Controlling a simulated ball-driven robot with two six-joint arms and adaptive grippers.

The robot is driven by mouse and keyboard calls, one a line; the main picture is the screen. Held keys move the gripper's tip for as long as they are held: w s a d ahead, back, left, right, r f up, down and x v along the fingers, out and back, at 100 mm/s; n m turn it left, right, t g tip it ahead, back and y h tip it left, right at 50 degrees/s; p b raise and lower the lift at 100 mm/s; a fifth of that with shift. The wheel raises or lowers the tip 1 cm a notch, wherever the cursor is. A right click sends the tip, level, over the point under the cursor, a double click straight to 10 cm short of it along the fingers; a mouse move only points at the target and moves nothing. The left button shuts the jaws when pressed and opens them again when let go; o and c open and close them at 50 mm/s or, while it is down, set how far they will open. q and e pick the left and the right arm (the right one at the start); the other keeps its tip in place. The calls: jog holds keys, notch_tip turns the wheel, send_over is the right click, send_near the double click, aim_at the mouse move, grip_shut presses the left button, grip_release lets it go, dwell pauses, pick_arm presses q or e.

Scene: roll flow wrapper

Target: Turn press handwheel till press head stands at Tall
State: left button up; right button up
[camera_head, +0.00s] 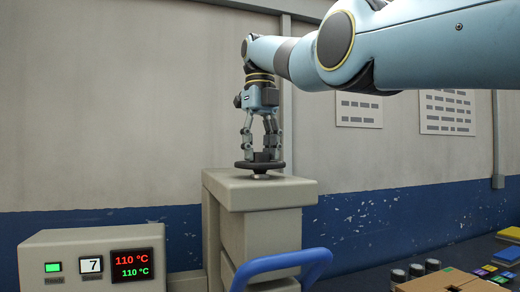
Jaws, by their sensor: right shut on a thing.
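The dark handwheel (245,168) lies flat on top of the beige press column (285,192). My right gripper (261,148) points straight down from above, with its fingers closed on the raised middle of the handwheel. The arm reaches in from the upper right. The press head and any Tall mark cannot be made out in this view. My left gripper is not in view.
A beige control box (80,242) at lower left shows a green light, a 7 and two 110 °C readings. A blue curved bar (275,262) stands in front of the column. A cardboard box (450,282), dark cylinders (415,270) and small coloured items (490,269) lie at lower right.

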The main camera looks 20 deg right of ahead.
jog(key=o, duration=1.2)
jog(key=shift+w, duration=0.1)
jog(key=shift+c, duration=0.2)
